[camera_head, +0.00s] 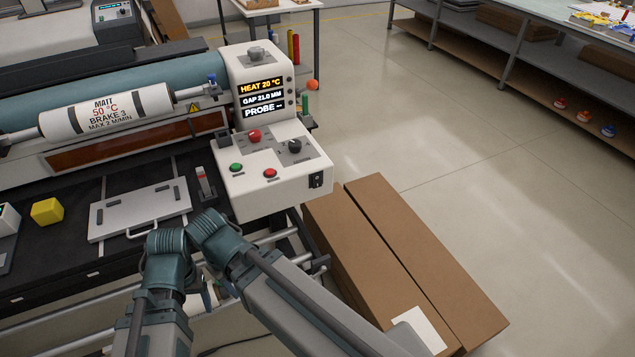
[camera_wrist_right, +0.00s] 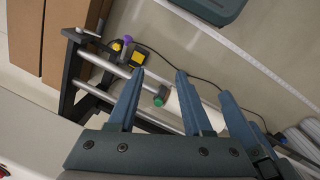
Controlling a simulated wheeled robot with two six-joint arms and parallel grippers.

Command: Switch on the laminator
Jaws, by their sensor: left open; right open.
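The laminator (camera_head: 245,205) stands at left in the head view, with a white control housing at its right end. Its displays (camera_head: 262,97) are lit and read HEAT 20 °C, GAP 21.0 MM and PROBE with dashes. The panel has a green button (camera_head: 236,168), a red button (camera_head: 270,173), a red knob (camera_head: 254,136) and a black dial (camera_head: 295,146). A small black switch (camera_head: 316,180) is on the front face; its position is too small to tell. My left gripper (camera_head: 222,286), mostly hidden, is low before the panel. My right gripper (camera_wrist_right: 160,74) is open and empty, pointing floorward.
A label roll (camera_head: 105,110) is on the laminator's shaft. Long cardboard boxes (camera_head: 405,255) stand right of the panel. Metal rails (camera_wrist_right: 105,65) cross below my right gripper.

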